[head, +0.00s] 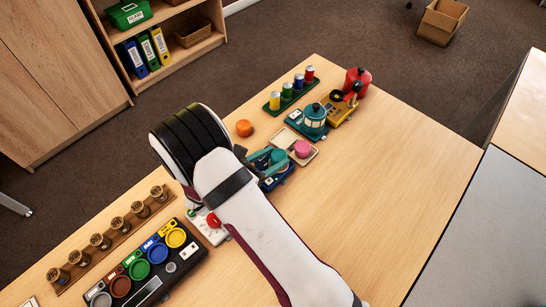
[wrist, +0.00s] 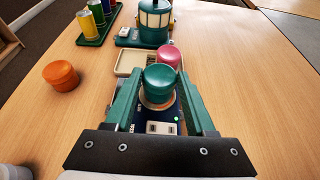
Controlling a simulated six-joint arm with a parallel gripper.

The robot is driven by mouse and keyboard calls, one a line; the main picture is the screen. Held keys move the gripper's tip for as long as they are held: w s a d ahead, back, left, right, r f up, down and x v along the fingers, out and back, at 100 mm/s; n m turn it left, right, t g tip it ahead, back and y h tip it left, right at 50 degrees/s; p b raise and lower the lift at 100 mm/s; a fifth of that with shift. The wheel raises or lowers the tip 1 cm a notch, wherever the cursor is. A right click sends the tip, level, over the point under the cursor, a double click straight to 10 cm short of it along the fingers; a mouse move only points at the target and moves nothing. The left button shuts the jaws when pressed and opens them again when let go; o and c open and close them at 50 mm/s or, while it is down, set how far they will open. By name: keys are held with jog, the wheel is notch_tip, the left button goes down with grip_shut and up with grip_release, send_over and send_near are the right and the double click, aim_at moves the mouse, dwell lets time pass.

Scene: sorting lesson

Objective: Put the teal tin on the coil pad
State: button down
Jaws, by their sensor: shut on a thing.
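The teal tin (wrist: 164,78), a round lidded tin, is between the fingertips of my gripper (wrist: 162,88) in the wrist view. My gripper is shut on it. The tin also shows in the head view (head: 278,156), partly hidden by the gripper (head: 267,158). Directly below the tin is a dark blue pad (wrist: 164,113) with a copper-coloured ring, a white switch block and a small green light; it looks like the coil pad. Its blue edge shows in the head view (head: 284,176). I cannot tell whether the tin touches the pad.
A pink tin (wrist: 169,56) sits on a cream tray (wrist: 130,61) just behind. An orange tin (wrist: 61,76) stands alone to the left. A teal lantern-like thing (head: 313,118) and a rack of coloured cans (head: 287,93) stand farther back. The table's right side is clear.

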jog(key=shift+f, duration=0.25)
jog(key=shift+c, duration=1.2)
grip_release()
